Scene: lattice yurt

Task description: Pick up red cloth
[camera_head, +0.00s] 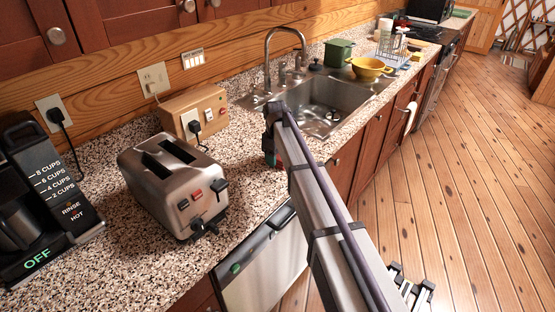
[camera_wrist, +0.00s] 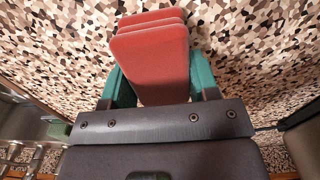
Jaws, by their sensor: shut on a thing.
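The red cloth (camera_wrist: 152,58) is folded into several flat layers and sits between the teal fingers of my gripper (camera_wrist: 162,82) in the wrist view. My gripper is shut on it from both sides. Speckled counter shows behind the cloth; I cannot tell whether the cloth touches it. In the head view my gripper (camera_head: 271,158) is at the counter's front part, between the toaster and the sink. My arm hides most of it there, and the cloth can hardly be made out.
A steel toaster (camera_head: 173,185) stands left of my gripper, with a coffee maker (camera_head: 35,190) beyond. A wooden outlet box (camera_head: 194,113) is behind. The sink (camera_head: 328,100) and faucet (camera_head: 268,65) are to the right, with a yellow colander (camera_head: 368,68) past them. Open wooden floor (camera_head: 470,170) lies right.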

